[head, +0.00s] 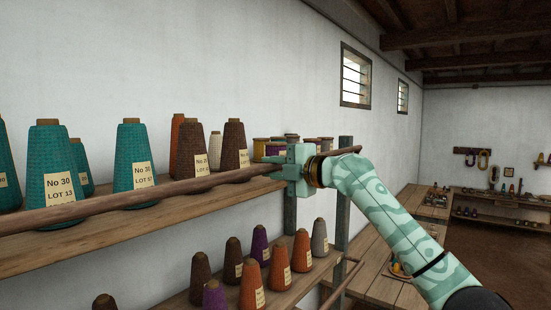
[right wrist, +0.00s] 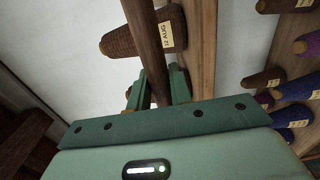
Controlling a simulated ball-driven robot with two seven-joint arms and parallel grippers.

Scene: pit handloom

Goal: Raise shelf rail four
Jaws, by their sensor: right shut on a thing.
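A long brown wooden rail (head: 140,197) runs across the front of the upper shelf in the head view, from the left edge to just past my right gripper. My right gripper (head: 292,172) is shut on this rail near its right end. In the right wrist view the rail (right wrist: 148,45) passes between the two fingers (right wrist: 160,92). The rail crosses in front of the cones' lower parts, above the shelf board. Whether it rests on any holder is hidden. My left gripper is not in view.
The upper shelf (head: 100,238) holds teal cones (head: 54,180), brown cones (head: 192,150) and spools. A lower shelf (head: 290,292) holds several small cones. A grey post (head: 343,190) stands just behind my right gripper. Wooden tables (head: 385,265) stand to the right.

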